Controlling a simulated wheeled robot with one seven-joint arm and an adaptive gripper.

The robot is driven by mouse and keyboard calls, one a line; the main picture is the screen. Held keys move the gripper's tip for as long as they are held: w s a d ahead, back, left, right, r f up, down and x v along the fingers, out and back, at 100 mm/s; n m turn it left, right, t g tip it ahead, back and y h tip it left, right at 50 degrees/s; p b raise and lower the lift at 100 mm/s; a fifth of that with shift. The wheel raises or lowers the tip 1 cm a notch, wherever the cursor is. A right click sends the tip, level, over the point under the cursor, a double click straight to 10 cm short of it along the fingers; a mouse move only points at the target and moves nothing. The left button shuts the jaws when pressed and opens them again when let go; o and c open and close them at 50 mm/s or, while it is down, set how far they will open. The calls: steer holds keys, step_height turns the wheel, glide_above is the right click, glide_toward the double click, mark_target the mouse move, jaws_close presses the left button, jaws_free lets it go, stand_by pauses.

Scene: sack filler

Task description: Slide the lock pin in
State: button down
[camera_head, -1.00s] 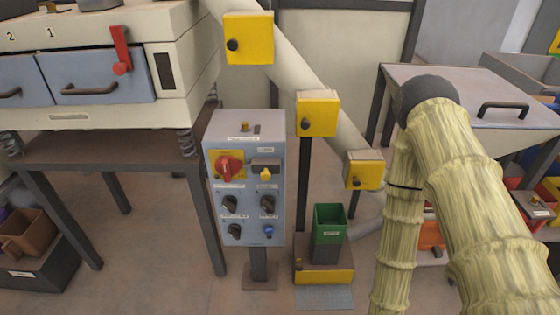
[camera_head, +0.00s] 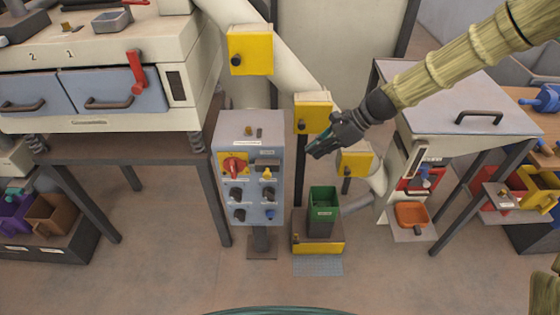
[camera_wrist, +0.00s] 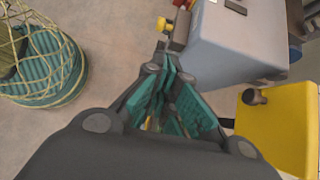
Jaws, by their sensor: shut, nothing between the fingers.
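My gripper (camera_head: 318,150) is shut and empty, held in the air in front of the middle yellow box (camera_head: 312,115) on the slanted pipe. In the wrist view its teal fingers (camera_wrist: 168,98) are together, pointing toward the grey control box (camera_wrist: 235,48). That box also shows in the head view (camera_head: 250,175), left of my gripper, with a red rotary switch (camera_head: 235,166), black knobs and small fittings on top. I cannot make out for certain which part is the lock pin. Nothing touches my fingers.
A yellow box with a black knob (camera_wrist: 255,97) is close on the right in the wrist view. A green bin (camera_head: 323,201) stands on a yellow base below my gripper. The filler with an orange tray (camera_head: 411,215) is to the right. The front floor is clear.

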mark_target(267, 173)
steer(key=shift+r, duration=0.1)
stand_by(0.3)
steer(key=shift+a+r+p+x, duration=0.2)
steer(key=shift+p+x, duration=0.25)
steer(key=shift+x, duration=1.8)
steer(key=shift+a+r+p+x, duration=0.2)
steer(key=shift+p+x, duration=0.25)
steer(key=shift+x, duration=1.85)
steer(key=shift+a+r+p+x, duration=0.15)
steer(key=shift+p+x, duration=0.3)
steer(key=shift+x, duration=1.8)
steer(key=shift+a, duration=0.2)
